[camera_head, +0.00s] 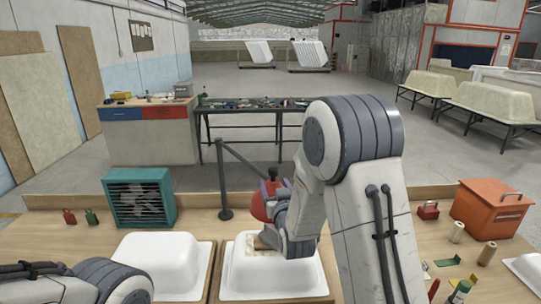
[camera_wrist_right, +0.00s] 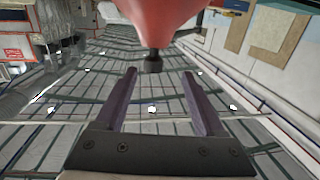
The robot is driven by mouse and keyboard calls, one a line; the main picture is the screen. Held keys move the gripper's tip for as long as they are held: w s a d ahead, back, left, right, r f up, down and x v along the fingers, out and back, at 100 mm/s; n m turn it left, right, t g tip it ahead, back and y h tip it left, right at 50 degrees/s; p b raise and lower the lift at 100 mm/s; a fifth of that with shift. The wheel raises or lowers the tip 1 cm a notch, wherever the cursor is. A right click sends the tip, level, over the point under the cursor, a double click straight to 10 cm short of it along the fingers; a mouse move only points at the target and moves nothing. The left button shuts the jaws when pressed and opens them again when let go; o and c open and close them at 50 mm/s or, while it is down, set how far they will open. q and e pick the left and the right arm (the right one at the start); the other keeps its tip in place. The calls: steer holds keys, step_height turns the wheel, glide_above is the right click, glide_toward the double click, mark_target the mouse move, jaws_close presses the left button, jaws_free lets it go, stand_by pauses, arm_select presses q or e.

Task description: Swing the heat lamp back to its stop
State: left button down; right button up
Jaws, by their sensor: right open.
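The heat lamp has a red dome-shaped head (camera_head: 261,206) above the middle white tub shell (camera_head: 235,285). It hangs on a dark bar from a black post (camera_head: 222,182). My right gripper (camera_head: 279,184) is at the lamp's right side, partly hidden by my wrist. In the right wrist view my gripper (camera_wrist_right: 164,80) is open and empty. The red lamp head (camera_wrist_right: 152,15) fills the top there, and its dark knob (camera_wrist_right: 153,62) lies just beyond the fingertips, roughly centred between them. My left arm enters at lower left; its gripper is out of the picture.
Another white tub shell (camera_head: 158,262) lies left of the middle one. An orange box (camera_head: 492,208) and rolls (camera_head: 487,253) occupy the right.

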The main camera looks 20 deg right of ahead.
mark_target(272, 168)
steer(key=shift+w+d+r+h, duration=0.15)
steer(key=shift+d+r+h, duration=0.25)
steer(key=shift+d, duration=0.1)
steer(key=shift+w+d+p, duration=0.1)
steer(key=shift+w+p, duration=0.2)
steer(key=w+p, duration=0.1)
steer(key=w, duration=0.1)
steer(key=w+d+p, duration=0.1)
steer(key=w+p, duration=0.1)
steer(key=w, duration=0.1)
steer(key=w+p, duration=0.1)
steer(key=w, duration=0.2)
steer(key=shift+w+d+r, duration=0.1)
steer(key=shift+d, duration=0.05)
steer(key=shift+w+d+p, duration=0.1)
steer(key=shift+w+p, duration=0.3)
steer(key=shift+w, duration=0.25)
jaws_close()
